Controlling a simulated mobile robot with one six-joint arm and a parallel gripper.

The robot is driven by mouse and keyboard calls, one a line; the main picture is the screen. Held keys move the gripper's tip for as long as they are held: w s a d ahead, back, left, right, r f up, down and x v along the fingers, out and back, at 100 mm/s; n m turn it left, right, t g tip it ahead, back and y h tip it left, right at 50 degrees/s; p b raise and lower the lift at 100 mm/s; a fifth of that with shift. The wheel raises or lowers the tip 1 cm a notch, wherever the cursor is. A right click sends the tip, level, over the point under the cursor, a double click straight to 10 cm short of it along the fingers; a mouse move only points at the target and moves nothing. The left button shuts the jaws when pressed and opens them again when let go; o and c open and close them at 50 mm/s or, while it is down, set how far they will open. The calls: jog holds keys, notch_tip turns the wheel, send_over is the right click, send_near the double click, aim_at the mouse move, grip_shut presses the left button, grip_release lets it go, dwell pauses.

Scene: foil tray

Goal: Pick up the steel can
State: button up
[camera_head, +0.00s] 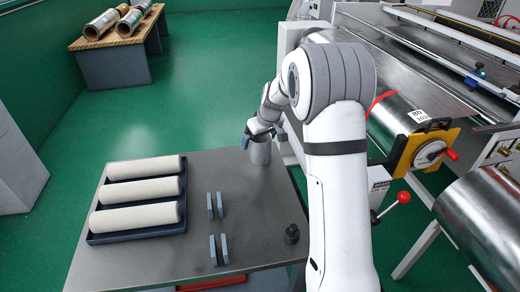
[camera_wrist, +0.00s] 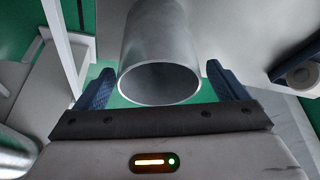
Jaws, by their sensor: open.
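The steel can (camera_head: 260,150) stands upright near the far right corner of the grey table (camera_head: 235,180). It is a plain silver cylinder. In the wrist view the can (camera_wrist: 160,45) shows its round open end toward the camera. My gripper (camera_head: 258,134) is at the can, seen from behind my arm in the head view. In the wrist view my gripper (camera_wrist: 158,85) is open, with one blue finger on each side of the can. Green floor shows in gaps between the can and both fingers. The fingertips' exact depth along the can is hard to tell.
A dark tray (camera_head: 90,239) with white rolls lies at the table's left. Grey upright plates (camera_head: 218,205) and a small dark knob-like piece (camera_head: 292,234) stand nearer the front. A large machine with rollers (camera_head: 400,115) stands close at right. The table's middle is mostly clear.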

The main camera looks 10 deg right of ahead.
jog(key=shift+x, duration=1.05)
jog(key=c, duration=1.1)
jog(key=shift+r, duration=0.1)
jog(key=shift+c, duration=0.2)
